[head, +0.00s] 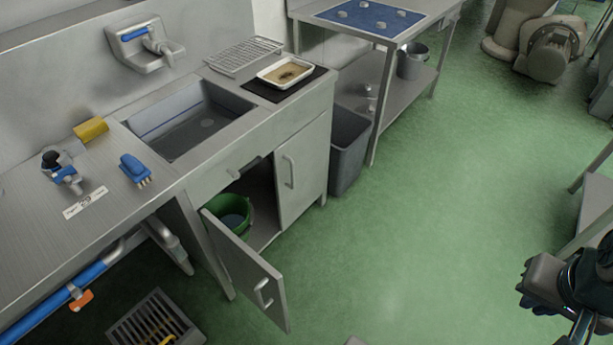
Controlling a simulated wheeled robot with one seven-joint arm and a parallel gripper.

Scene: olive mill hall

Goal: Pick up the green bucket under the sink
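The green bucket (242,204) stands inside the cabinet under the sink (188,122). Its left and lower parts are hidden behind the left cabinet door (249,276), which stands open and swung out over the floor. The right cabinet door (304,168) is shut. Part of my arm with a dark end, perhaps my gripper (546,286), shows at the lower right edge, far to the right of the bucket and over the floor. Its fingers cannot be made out.
A grey bin (348,150) stands right of the cabinet. A steel table (387,88) with a grey bucket (411,61) on its shelf is behind it. A floor grate (152,318) and blue pipe (60,303) are at lower left. The green floor (420,200) is clear mid-picture.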

